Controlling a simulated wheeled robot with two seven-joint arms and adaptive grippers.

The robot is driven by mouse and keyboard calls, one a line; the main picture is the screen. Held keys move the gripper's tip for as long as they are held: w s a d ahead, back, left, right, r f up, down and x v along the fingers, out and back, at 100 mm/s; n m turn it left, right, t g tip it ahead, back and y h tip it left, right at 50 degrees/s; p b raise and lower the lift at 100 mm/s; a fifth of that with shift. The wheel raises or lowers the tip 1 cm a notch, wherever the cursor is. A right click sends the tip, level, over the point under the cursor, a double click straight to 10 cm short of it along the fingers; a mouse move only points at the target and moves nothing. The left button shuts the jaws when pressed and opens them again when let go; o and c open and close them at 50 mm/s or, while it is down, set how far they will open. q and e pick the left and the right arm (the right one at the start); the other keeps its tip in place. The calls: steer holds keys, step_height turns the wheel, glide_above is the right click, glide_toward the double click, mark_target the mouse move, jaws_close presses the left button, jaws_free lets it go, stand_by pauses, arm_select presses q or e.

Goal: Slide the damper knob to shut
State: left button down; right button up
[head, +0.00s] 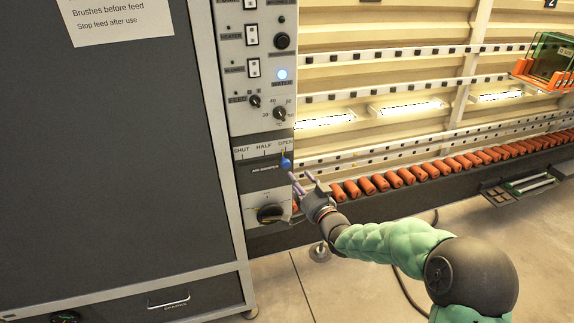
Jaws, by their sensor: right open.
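The damper knob (285,163) is a small blue knob on the air damper slider panel (262,160). The panel has the labels SHUT, HALF and OPEN from left to right. The knob stands at the right end, below OPEN. My right gripper (302,180) is just below and to the right of the knob, with its fingers apart and nothing between them. It looks close to the knob, but I cannot tell whether it touches. My left gripper is out of view.
A row of orange rollers (398,177) runs right, behind my right arm. A dark cabinet (110,180) fills the left.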

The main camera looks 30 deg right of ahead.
mark_target(287, 166)
steer(key=w, duration=0.3)
steer(key=w+b, duration=0.1)
steer(key=w, duration=0.5)
steer(key=shift+w+d+f, duration=0.1)
steer(key=shift+w+d, duration=0.25)
steer(key=shift+d, duration=0.05)
jaws_close()
steer(key=shift+a+b, duration=0.1)
steer(key=shift+b, duration=0.2)
